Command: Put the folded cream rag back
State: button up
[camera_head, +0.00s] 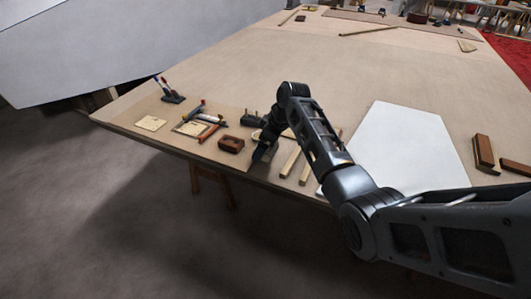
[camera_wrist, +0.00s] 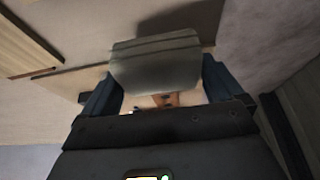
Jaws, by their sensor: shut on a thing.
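The folded cream rag (camera_wrist: 155,62) is between the fingers of my gripper (camera_wrist: 158,84) in the wrist view, looking greyish in shade, with a fold line along its upper part. Both dark fingers press on its sides. In the head view my gripper (camera_head: 263,152) is low at the near edge of the big workbench (camera_head: 330,90), and my arm hides most of what it holds. I cannot tell whether the rag touches the bench top.
A brown block (camera_head: 231,145) and a dark plane-like tool (camera_head: 251,119) lie left of my gripper. Further left are a cream square (camera_head: 150,123) and a pen holder (camera_head: 172,98). Wooden strips (camera_head: 290,161) and a white panel (camera_head: 405,150) lie to the right.

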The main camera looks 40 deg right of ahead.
jog(key=shift+f, duration=1.7)
jog(key=shift+s+f, duration=0.1)
jog(key=o, duration=0.6)
jog(key=shift+c, duration=0.2)
jog(key=v, duration=1.2)
